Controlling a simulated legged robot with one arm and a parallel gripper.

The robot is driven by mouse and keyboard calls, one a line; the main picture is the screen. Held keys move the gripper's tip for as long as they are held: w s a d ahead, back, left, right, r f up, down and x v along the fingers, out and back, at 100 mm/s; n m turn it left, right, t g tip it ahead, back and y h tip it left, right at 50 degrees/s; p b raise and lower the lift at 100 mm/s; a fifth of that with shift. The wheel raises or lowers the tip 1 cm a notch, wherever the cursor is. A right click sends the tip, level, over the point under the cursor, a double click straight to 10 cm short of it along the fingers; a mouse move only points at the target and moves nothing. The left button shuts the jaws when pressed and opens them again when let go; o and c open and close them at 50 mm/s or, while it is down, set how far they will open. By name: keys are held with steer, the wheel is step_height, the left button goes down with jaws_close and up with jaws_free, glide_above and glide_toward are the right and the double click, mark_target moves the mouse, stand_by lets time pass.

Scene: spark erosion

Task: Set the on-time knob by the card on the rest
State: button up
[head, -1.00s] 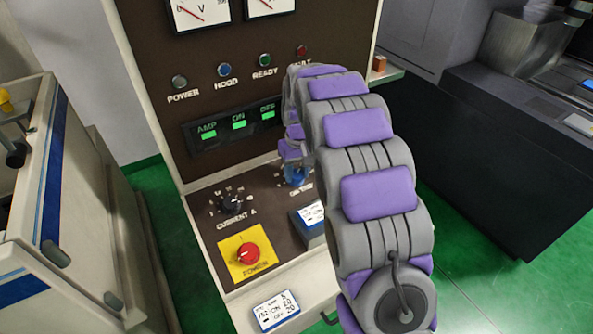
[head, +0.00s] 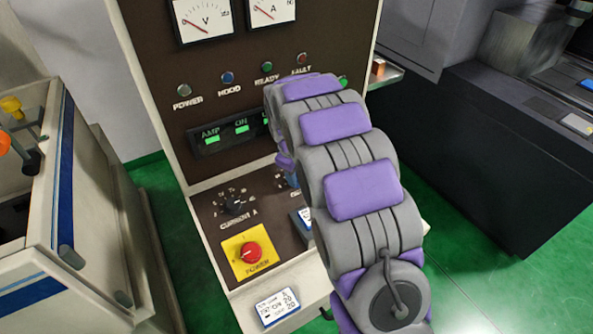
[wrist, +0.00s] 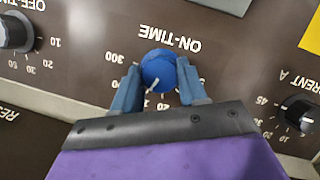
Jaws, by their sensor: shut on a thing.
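The blue on-time knob (wrist: 158,72) sits on the brown panel beneath the upside-down ON-TIME lettering in the wrist view. Its white pointer line slants toward the picture's lower left. My gripper (wrist: 158,76) has its blue fingers on both sides of the knob and is shut on it. In the head view my arm hides most of this knob. A white card (head: 275,306) lies on the pale ledge at the panel's front; it has lines with ON and OFF, but its figures are too small to read surely.
The off-time knob (wrist: 14,32) and the current knob (wrist: 302,116) flank the on-time knob in the wrist view. A red power button (head: 249,252) on a yellow plate is left of my arm. A pale cabinet (head: 30,240) stands at the left, a dark machine (head: 480,150) at the right.

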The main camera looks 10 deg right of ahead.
mark_target(289, 188)
steer(key=shift+s+f, duration=0.1)
steer(key=shift+f, duration=0.1)
stand_by(0.3)
steer(key=o, duration=0.8)
steer(key=shift+o, duration=1.3)
step_height(289, 188, up, 17)
steer(key=s+a+p, duration=0.1)
steer(key=a, duration=0.1)
steer(key=shift+a+p, duration=0.25)
steer(key=shift+p, duration=0.15)
steer(key=shift+s, duration=0.1)
